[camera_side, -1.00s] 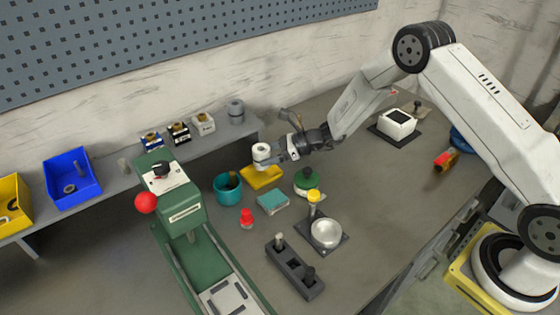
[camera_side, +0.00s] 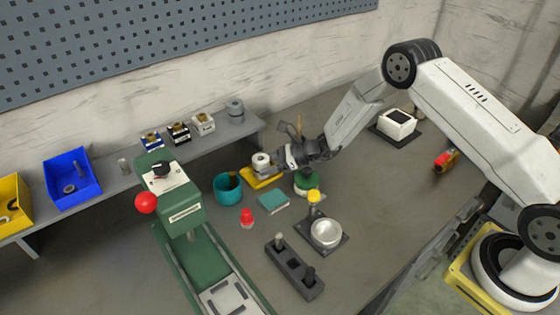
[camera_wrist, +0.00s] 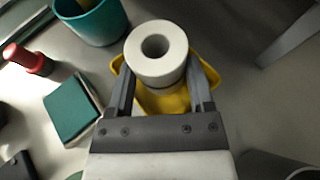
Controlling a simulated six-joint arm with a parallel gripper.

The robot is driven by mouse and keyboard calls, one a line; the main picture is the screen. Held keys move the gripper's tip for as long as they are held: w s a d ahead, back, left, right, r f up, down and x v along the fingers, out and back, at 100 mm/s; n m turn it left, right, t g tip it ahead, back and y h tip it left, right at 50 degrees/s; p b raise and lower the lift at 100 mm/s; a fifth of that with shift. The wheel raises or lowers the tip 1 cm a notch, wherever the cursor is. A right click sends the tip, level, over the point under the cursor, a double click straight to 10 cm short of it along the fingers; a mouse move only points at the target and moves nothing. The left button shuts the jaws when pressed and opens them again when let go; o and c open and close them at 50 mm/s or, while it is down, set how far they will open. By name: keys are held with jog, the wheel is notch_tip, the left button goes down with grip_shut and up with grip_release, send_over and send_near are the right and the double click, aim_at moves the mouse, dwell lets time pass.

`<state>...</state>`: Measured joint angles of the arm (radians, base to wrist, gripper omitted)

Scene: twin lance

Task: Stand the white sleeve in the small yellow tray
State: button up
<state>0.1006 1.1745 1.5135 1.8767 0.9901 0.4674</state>
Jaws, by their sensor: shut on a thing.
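The white sleeve (camera_wrist: 156,66) is a short upright ring with a round hole, seen from above in the wrist view. My gripper (camera_wrist: 160,85) is shut on it, with one finger on each side. The small yellow tray (camera_wrist: 164,100) lies directly beneath the sleeve and is partly hidden by it and by the fingers. In the side view, the sleeve (camera_side: 261,159) is upright at my gripper (camera_side: 268,168), over the yellow tray (camera_side: 263,182). I cannot tell whether the sleeve's base touches the tray floor.
A teal cup (camera_side: 228,188) stands just left of the tray. The shelf (camera_side: 220,135) runs behind.

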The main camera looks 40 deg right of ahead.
jog(key=o, duration=1.3)
jog(key=shift+r, duration=0.1)
jog(key=shift+s+d+r, duration=0.25)
jog(key=shift+d, duration=0.2)
jog(key=shift+v, duration=3.15)
jog(key=shift+s, duration=0.1)
